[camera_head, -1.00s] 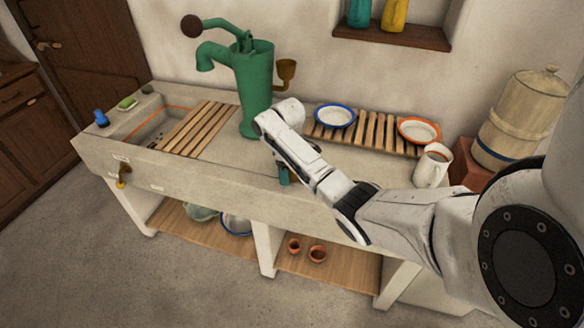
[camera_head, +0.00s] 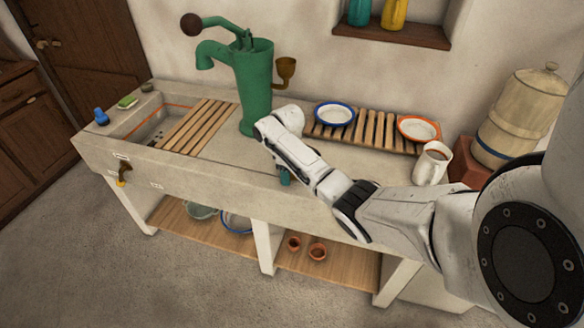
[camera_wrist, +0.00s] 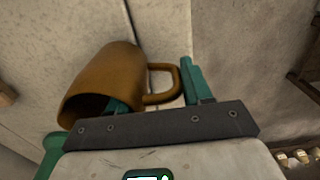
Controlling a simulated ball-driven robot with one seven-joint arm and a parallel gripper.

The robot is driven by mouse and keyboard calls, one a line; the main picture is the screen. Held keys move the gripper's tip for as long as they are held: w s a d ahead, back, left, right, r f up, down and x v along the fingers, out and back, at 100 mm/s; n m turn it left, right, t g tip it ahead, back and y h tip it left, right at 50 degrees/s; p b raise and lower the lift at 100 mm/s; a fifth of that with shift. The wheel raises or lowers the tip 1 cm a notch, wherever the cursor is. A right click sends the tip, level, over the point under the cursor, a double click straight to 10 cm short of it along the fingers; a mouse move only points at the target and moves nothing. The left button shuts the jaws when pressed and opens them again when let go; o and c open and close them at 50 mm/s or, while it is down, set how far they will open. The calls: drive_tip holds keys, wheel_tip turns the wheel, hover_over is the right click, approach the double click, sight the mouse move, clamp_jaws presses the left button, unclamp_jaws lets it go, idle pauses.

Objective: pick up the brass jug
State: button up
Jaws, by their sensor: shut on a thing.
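The brass jug (camera_wrist: 112,72) shows in the wrist view, tilted in the picture with its dark mouth toward the lower left and its handle (camera_wrist: 172,84) on the right. My gripper (camera_wrist: 158,94) is shut on the jug. One teal finger shows at the jug's mouth and the other just right of the handle, with the jug's wall and handle side between them. In the head view my gripper (camera_head: 285,177) is at the front edge of the stone counter (camera_head: 215,172), mostly hidden by my arm. The jug is hidden there.
A green hand pump (camera_head: 255,85) stands close behind my wrist. A slatted rack with a blue-rimmed bowl (camera_head: 334,114) and an orange-rimmed bowl (camera_head: 418,129), a white mug (camera_head: 432,165) and a large crock (camera_head: 520,115) are to the right. The sink (camera_head: 155,128) is left.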

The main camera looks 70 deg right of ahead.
clamp_jaws()
drive_tip(key=shift+r, duration=0.2)
drive_tip(key=shift+w+r+b, duration=0.1)
drive_tip(key=shift+r+b, duration=0.35)
drive_tip(key=shift+r, duration=0.85)
drive_tip(key=s+a+r+p, duration=0.4)
drive_tip(key=s+a+r, duration=0.3)
drive_tip(key=s+r, duration=0.3)
drive_tip(key=shift+s+a, duration=0.2)
drive_tip(key=shift+s, duration=0.65)
idle(0.3)
